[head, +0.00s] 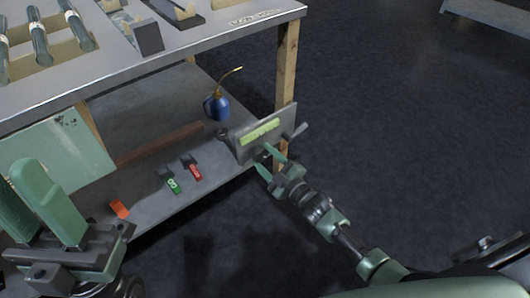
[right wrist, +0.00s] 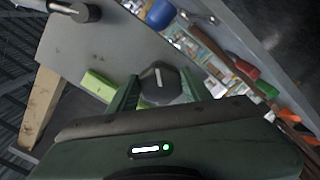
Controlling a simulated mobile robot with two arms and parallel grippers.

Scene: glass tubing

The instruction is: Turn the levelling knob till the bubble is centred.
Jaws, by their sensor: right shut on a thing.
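The levelling plate (head: 283,122) is a grey tilted panel at the table's front right leg, with a light green vial (head: 260,132) across it. The vial also shows in the right wrist view (right wrist: 98,85), partly hidden by a finger. I cannot make out the bubble in either view. The dark faceted levelling knob (right wrist: 160,82) is between the two green fingers of my right gripper (right wrist: 157,92), which is shut on it. In the head view my right gripper (head: 268,163) reaches the plate's lower edge. My left gripper (head: 42,205) stands at the lower left, fingers apart and empty.
A grey rod-like handle (head: 296,132) sticks out at the plate's right side. A blue oil can (head: 217,107) stands on the lower shelf (head: 145,180) behind, with green-and-black and red-and-black items and an orange piece (head: 119,209). The metal tabletop (head: 190,52) overhangs above.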

